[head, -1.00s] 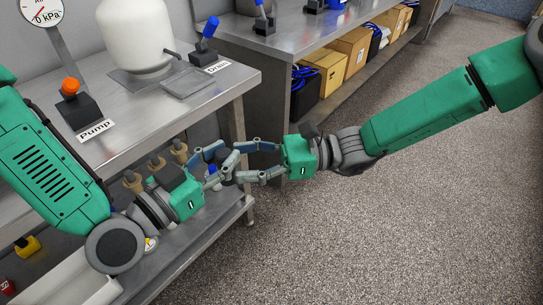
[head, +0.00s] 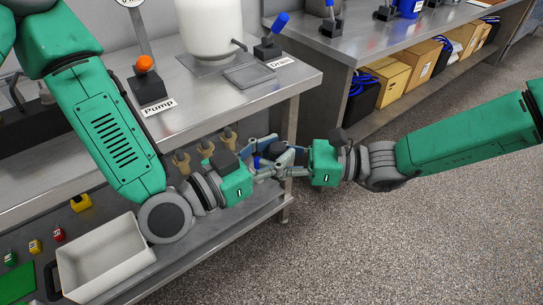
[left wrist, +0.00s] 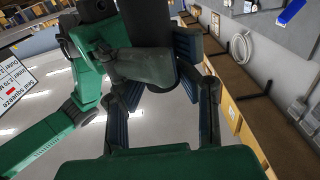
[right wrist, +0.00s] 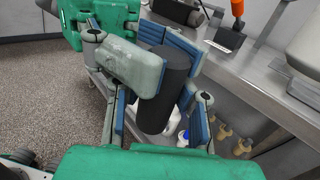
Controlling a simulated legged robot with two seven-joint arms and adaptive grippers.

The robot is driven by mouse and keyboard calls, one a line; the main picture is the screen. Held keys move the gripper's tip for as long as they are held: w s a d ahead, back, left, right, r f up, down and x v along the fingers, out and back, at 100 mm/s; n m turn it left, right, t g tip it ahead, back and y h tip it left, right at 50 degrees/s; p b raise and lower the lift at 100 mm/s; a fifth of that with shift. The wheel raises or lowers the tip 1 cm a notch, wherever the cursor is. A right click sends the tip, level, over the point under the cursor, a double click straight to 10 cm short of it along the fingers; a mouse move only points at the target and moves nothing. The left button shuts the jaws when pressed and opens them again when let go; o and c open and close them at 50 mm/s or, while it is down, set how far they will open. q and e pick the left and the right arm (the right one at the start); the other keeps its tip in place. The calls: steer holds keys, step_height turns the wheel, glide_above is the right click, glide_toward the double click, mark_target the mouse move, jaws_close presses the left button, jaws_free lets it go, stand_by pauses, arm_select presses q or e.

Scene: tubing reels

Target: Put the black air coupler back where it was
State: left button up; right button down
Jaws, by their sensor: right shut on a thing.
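The black air coupler (right wrist: 166,88) is a dark cylinder between the fingers of my right gripper (right wrist: 160,80) in the right wrist view. My right gripper is shut on it. In the left wrist view the dark coupler (left wrist: 182,72) also lies between the fingers of my left gripper (left wrist: 168,75), which stand apart on either side. A grey finger of the right gripper crosses in front of it there. In the head view my left gripper (head: 277,152) and my right gripper (head: 264,166) meet with fingers interleaved, beside the bench's front edge, and mostly hide the coupler.
Several tan fittings (head: 206,147) line the bench front behind the grippers. A white bin (head: 105,262) sits on the lower shelf. The bench top (head: 215,110) carries an orange-knobbed pump lever (head: 146,78). Open floor lies at right.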

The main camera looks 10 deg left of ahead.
arm_select(q)
steer(key=shift+o, duration=0.8)
arm_select(e)
steer(key=shift+w, duration=0.1)
